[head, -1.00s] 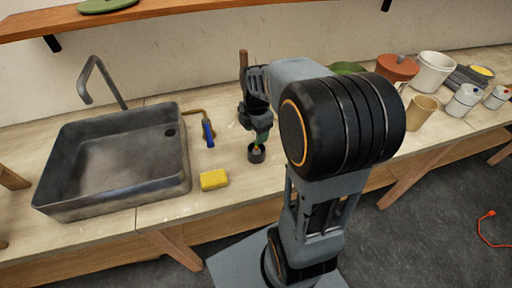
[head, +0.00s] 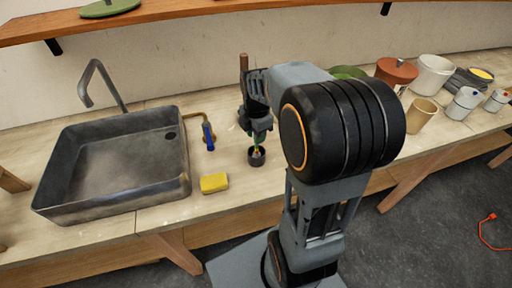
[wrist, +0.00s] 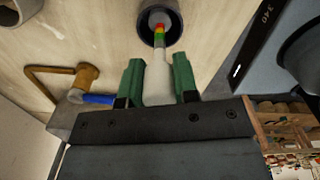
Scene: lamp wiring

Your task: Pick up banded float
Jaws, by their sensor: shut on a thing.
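The banded float (wrist: 157,80) has a pale body and a narrow stem with red, yellow and green bands. In the wrist view its body is between the two green fingertips of my gripper (wrist: 158,64), which is shut on it. Its banded end points into a dark round cup (wrist: 160,8); I cannot tell whether it touches the cup. In the head view my gripper (head: 259,136) is right above the small dark cup (head: 257,158) on the counter, and the float is mostly hidden by the fingers.
A grey sink (head: 110,205) with a tap is on the left. A yellow sponge (head: 214,183) and a blue-handled tool (head: 208,138) lie between sink and cup. A brown upright handle (head: 243,62) stands behind my gripper. Pots and cups (head: 422,115) stand at the right.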

